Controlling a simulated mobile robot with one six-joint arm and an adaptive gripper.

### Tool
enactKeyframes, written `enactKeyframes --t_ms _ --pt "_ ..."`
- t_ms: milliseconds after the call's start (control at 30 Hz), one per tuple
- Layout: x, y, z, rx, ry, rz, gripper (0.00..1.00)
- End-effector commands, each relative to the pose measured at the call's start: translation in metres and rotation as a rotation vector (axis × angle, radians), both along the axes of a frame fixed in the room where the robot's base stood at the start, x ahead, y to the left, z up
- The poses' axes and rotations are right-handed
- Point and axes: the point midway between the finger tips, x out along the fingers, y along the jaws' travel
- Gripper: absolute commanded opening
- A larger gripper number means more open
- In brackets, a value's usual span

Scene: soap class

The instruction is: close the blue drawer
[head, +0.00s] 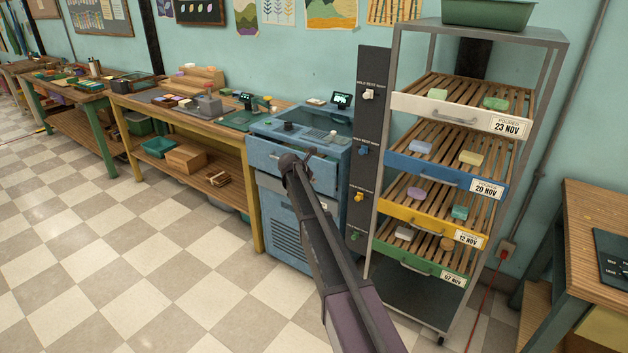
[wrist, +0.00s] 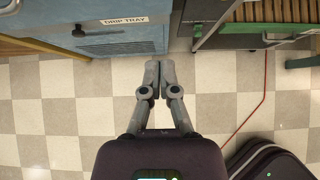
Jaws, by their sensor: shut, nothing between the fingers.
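The blue drawer (head: 440,175) is in the rack, second from the top, with a blue front, a handle and a "20 NOV" tag. Two soap bars lie on its slats. How far it stands out cannot be told for sure. My arm crosses the middle of the head view in front of the blue cabinet, left of the rack; its fingers are not clear there. In the wrist view my gripper (wrist: 152,75) is shut and empty, above the floor near the gap between cabinet and rack. The blue drawer cannot be made out in that view.
The rack also holds a white drawer (head: 460,112), a yellow drawer (head: 425,222) and a green drawer (head: 418,262). A dark panel with coloured knobs (head: 367,150) stands left of it. The blue cabinet (head: 285,220) is further left. Floor in front is clear.

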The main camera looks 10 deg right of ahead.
Motion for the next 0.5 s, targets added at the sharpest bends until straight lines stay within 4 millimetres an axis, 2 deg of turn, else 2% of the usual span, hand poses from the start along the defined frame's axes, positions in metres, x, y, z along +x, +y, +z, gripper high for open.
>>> enactKeyframes --t_ms 333,500 --pt "-0.001 -0.001 0.000 0.002 0.000 -0.003 0.00" --pt "-0.012 -0.002 -0.002 0.034 -0.011 -0.039 0.00"
